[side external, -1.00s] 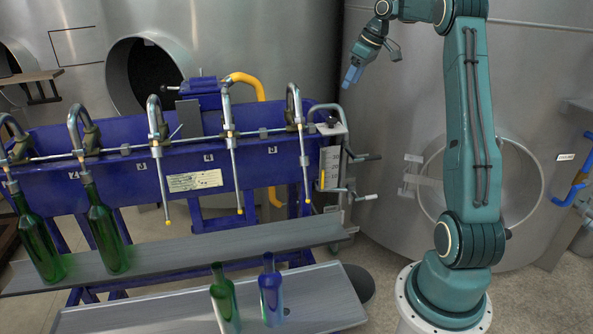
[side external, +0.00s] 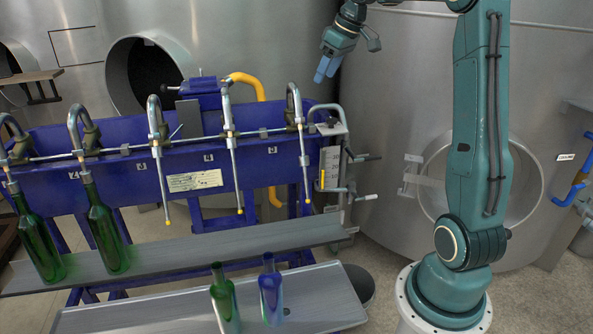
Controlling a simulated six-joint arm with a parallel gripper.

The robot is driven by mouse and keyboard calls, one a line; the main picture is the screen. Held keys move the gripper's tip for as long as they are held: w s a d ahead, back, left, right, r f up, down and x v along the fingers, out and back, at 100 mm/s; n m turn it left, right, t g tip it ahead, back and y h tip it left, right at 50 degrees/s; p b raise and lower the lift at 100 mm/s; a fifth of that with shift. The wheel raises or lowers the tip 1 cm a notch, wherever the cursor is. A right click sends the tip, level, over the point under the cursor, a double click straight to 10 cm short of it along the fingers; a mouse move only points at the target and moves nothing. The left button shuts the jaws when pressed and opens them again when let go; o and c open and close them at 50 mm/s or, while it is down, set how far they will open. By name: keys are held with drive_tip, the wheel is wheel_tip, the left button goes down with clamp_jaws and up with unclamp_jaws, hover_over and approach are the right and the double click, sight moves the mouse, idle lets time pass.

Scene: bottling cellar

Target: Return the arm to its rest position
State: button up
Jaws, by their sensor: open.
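My gripper (side external: 327,71) is at the top of the side view, high above the right end of the blue filling machine. Its blue fingers point down. It is open and nothing shows between its fingers. My arm rises from the white base at the lower right, and its upper part leaves the top of the picture. No bottle is near the gripper.
Two green bottles (side external: 107,234) (side external: 37,243) stand under spouts on the grey shelf (side external: 230,243). A green bottle (side external: 225,300) and a blue bottle (side external: 270,290) stand on the lower bench (side external: 335,308). The blue filling machine (side external: 130,178) has several spouts. Steel tanks (side external: 400,110) stand behind.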

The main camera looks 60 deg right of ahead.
drive_tip(key=s+a+r, duration=0.1)
drive_tip(key=s+a, duration=0.2)
drive_tip(key=a, duration=0.7)
drive_tip(key=s+a, duration=0.3)
drive_tip(key=a, duration=0.7)
drive_tip(key=s+a+f, duration=0.4)
drive_tip(key=s, duration=0.3)
drive_tip(key=s+a+f, duration=0.3)
drive_tip(key=s+a, duration=0.1)
drive_tip(key=s, duration=0.4)
drive_tip(key=shift+a+f+t, duration=0.3)
drive_tip(key=shift+f+t, duration=0.05)
drive_tip(key=shift+t, duration=0.05)
